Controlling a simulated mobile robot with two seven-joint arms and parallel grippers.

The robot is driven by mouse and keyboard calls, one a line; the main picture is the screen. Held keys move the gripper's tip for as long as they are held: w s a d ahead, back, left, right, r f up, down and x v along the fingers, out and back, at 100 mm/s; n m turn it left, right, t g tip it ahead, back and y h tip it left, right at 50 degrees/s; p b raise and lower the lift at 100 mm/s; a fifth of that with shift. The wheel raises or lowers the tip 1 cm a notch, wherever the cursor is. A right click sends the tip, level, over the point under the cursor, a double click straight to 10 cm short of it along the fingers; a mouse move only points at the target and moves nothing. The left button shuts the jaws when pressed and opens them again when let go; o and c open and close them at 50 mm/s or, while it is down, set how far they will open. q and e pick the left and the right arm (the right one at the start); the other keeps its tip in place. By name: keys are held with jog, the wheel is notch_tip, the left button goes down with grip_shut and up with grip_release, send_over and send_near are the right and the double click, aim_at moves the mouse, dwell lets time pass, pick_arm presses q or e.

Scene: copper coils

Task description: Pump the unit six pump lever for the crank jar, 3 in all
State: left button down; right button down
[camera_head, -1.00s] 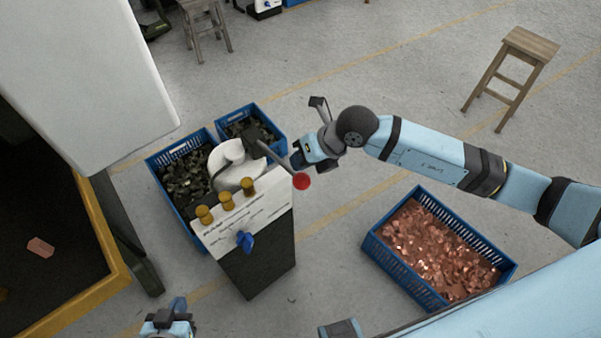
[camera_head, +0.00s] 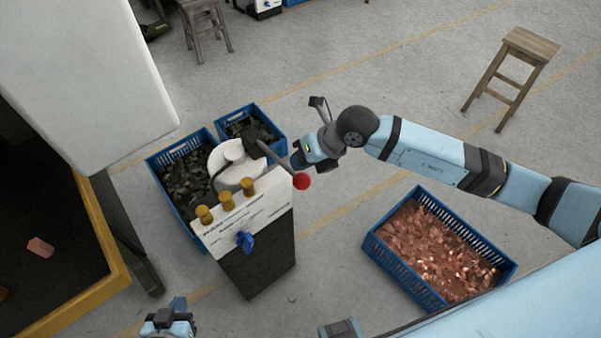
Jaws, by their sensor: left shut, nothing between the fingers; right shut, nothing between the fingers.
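The pump unit is a dark pedestal (camera_head: 262,262) with a white sloped top (camera_head: 268,205), brass knobs (camera_head: 227,199) and a blue tap (camera_head: 244,241). A white round vessel (camera_head: 232,170) stands at its back. A grey lever (camera_head: 275,157) slants down to the right and ends in a red ball (camera_head: 302,181). My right gripper (camera_head: 298,160) is shut and empty, close beside the lever just above the ball; I cannot tell whether they touch. My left gripper (camera_head: 180,306) is shut at the bottom edge, apart from the unit and mostly cut off by the frame.
Blue crates of dark scrap (camera_head: 158,164) stand behind the unit. A blue crate of copper pieces (camera_head: 379,253) is on the floor at the right. A yellow-edged dark bin (camera_head: 108,240) is at the left. A wooden stool (camera_head: 531,44) stands at the back right.

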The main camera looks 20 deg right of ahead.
aim_at(303, 182)
jog(key=shift+f, duration=0.1)
jog(key=shift+f+b, duration=0.3)
jog(key=shift+s+d+f+b, duration=0.1)
jog(key=shift+s+f+b, duration=0.1)
jog(key=shift+f+b, duration=0.7)
jog(key=shift+s+f+b, duration=0.15)
jog(key=shift+f+b, duration=0.3)
jog(key=shift+f, duration=0.8)
jog(key=shift+s+d+f+b, duration=0.1)
jog(key=shift+s+f+b, duration=0.1)
jog(key=shift+f+b, duration=0.7)
dwell(2.6)
jog(key=shift+p, duration=0.3)
dwell(0.3)
jog(key=shift+w+a+r+p, duration=0.1)
jog(key=shift+w+r+p, duration=0.1)
jog(key=shift+r+p, duration=0.75)
jog(key=shift+w+a+r+p, duration=0.15)
jog(key=shift+r+p, duration=0.45)
jog(key=shift+r, duration=0.75)
jog(key=shift+w+d+r+p, duration=0.1)
jog(key=shift+w+r+p, duration=0.1)
jog(key=shift+r+p, duration=0.75)
